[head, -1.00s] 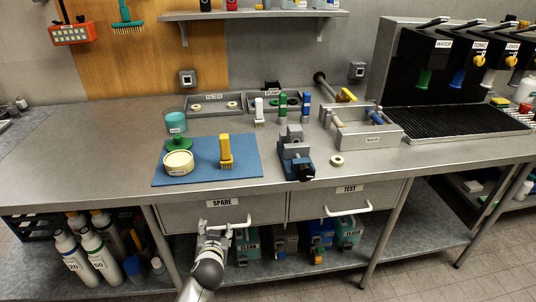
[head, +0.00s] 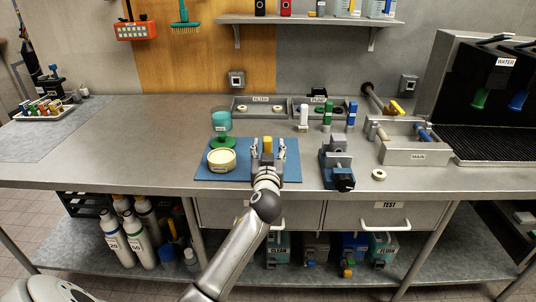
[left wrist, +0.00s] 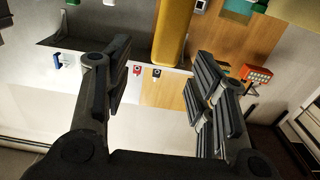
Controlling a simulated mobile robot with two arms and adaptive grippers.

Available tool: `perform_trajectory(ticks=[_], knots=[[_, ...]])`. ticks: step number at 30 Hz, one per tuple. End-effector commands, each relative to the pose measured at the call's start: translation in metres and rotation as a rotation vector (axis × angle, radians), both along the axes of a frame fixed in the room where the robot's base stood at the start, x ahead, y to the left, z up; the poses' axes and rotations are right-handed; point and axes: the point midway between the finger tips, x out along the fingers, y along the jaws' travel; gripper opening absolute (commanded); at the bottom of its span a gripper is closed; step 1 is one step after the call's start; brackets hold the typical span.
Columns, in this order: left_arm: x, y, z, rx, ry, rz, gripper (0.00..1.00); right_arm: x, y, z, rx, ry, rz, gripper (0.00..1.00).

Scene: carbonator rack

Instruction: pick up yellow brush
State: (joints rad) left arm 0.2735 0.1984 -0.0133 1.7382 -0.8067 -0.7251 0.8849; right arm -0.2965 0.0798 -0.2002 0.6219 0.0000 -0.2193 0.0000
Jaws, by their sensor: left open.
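The yellow brush (head: 267,144) stands upright on the blue mat (head: 291,170), right of a round cream-coloured tub (head: 221,160). My left gripper (head: 268,148) is open, with one finger on each side of the brush's yellow handle; its lower part is hidden behind the gripper. In the left wrist view the yellow handle (left wrist: 174,30) shows large at the top, between the lines of the two open fingers (left wrist: 162,80). I cannot tell whether a finger touches it. My right gripper is not in view.
A green-based item (head: 223,141) and a teal cup (head: 221,120) stand near the tub. A blue-grey vise (head: 337,165) is right of the mat. Grey trays (head: 420,157) hold tools farther right and behind.

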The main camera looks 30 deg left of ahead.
Motion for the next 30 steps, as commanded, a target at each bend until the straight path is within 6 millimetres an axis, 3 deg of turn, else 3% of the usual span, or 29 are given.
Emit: perform_trajectory(ticks=[16, 27, 30], knots=[[0.04, 0.03, 0.001, 0.001, 0.002, -0.001, 0.52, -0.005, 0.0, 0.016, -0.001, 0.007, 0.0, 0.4], [0.045, 0.033, 0.0, 0.0, 0.001, -0.001, 0.52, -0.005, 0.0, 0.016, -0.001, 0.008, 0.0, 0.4], [0.045, 0.033, 0.0, 0.0, 0.001, -0.001, 0.39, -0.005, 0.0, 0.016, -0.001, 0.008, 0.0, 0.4]])
